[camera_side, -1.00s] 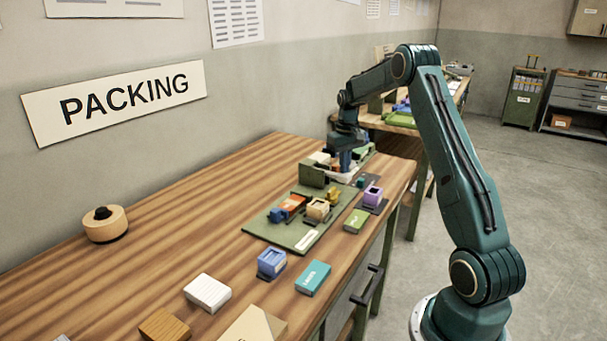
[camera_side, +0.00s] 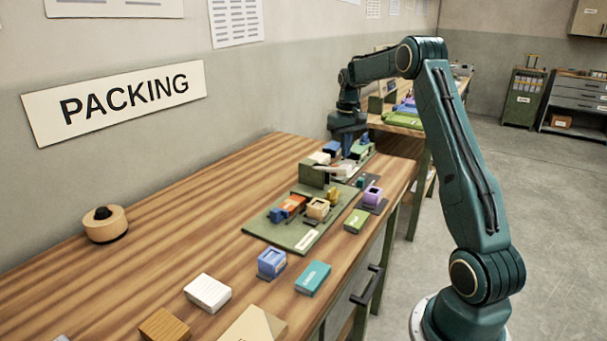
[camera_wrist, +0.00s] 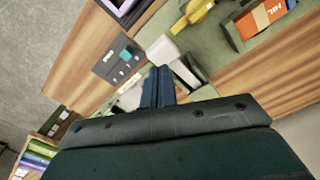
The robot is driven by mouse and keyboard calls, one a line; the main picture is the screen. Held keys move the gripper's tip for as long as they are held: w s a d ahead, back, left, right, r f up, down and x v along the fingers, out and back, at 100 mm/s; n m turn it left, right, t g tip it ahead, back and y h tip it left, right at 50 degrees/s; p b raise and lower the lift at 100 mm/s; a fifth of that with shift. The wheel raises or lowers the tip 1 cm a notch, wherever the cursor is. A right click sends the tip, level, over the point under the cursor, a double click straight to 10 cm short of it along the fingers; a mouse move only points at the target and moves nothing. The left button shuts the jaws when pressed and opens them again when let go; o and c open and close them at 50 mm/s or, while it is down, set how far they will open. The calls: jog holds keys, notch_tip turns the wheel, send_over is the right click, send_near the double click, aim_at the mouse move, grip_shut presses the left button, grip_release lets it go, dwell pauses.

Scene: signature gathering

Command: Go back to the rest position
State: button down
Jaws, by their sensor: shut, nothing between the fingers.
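My gripper (camera_side: 346,150) is at the far end of the packing table (camera_side: 205,213), over the green holder (camera_side: 313,174) and the small items around it. In the wrist view its two blue fingers (camera_wrist: 158,86) are together with nothing between them. A white piece (camera_wrist: 163,50) lies just beyond the fingertips; whether they touch it I cannot tell. My arm is bent, reaching out over the table from its base at the right.
A green tray (camera_side: 263,231) holds an orange box (camera_side: 293,203) and a tan block (camera_side: 317,208). A purple holder (camera_side: 373,195), a green box (camera_side: 356,221), a blue holder (camera_side: 271,262) and a teal box (camera_side: 313,277) stand nearby.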

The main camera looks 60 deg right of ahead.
jog(key=shift+r, duration=0.5)
jog(key=shift+a+r, duration=0.2)
jog(key=shift+a, duration=0.05)
jog(key=s+a+r+n+t, duration=0.15)
jog(key=a+r, duration=0.25)
jog(key=a, duration=0.4)
jog(key=s+a+r+n+h, duration=0.1)
jog(key=s+a+r, duration=0.1)
jog(key=a+r, duration=0.35)
jog(key=s+a+r+n+t, duration=0.1)
jog(key=s+a+r, duration=0.15)
jog(key=a, duration=0.65)
jog(key=s+a+f+n+t+y, duration=0.1)
jog(key=s+a+f+n+t, duration=0.1)
jog(key=s+a, duration=1.2)
jog(key=shift+s+a+f+t, duration=0.15)
jog(key=shift+s+f+t, duration=0.45)
jog(key=shift+s, duration=0.55)
jog(key=shift+n, duration=0.25)
